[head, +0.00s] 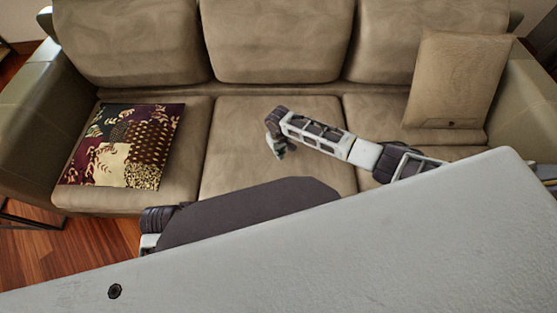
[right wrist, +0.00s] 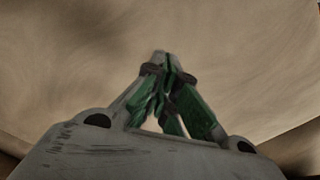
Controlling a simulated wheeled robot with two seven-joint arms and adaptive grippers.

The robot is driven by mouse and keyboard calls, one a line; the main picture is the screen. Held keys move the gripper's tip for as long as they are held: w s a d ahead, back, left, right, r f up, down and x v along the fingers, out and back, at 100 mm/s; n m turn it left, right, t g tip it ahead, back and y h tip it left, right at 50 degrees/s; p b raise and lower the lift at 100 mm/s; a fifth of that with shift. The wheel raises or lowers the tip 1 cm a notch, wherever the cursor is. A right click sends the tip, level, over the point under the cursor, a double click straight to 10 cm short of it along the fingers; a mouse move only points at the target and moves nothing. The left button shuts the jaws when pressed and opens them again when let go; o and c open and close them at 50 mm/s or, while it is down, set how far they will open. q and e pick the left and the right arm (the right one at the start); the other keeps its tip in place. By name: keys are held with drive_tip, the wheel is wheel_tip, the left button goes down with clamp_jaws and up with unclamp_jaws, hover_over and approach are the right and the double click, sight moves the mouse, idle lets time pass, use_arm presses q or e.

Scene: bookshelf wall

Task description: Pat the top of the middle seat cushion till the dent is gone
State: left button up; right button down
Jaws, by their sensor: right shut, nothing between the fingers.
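The middle seat cushion (head: 232,125) is tan and lies at the center of the sofa in the head view. My right gripper (head: 279,152) points down over its upper right part; I cannot tell whether it touches the surface. In the right wrist view its green-sided fingers (right wrist: 164,56) are shut with nothing between them, and tan fabric (right wrist: 235,60) fills the background. No clear dent shows; my gripper, arm and body hide parts of the cushion, mostly its front. My left gripper is not in view.
A patchwork pillow (head: 124,146) lies on the left seat cushion. A plain tan pillow (head: 458,80) leans at the right end. Tan back cushions (head: 277,40) rise behind the seats. The sofa's left arm (head: 38,118) bounds that side. Wood floor (head: 85,250) shows at lower left.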

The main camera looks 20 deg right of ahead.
drive_tip(key=shift+r+p, duration=0.45)
drive_tip(key=shift+r, duration=0.15)
drive_tip(key=shift+r, duration=0.1)
wheel_tip(320, 180, up, 12)
idle(0.9)
drive_tip(key=shift+f, duration=0.2)
idle(0.3)
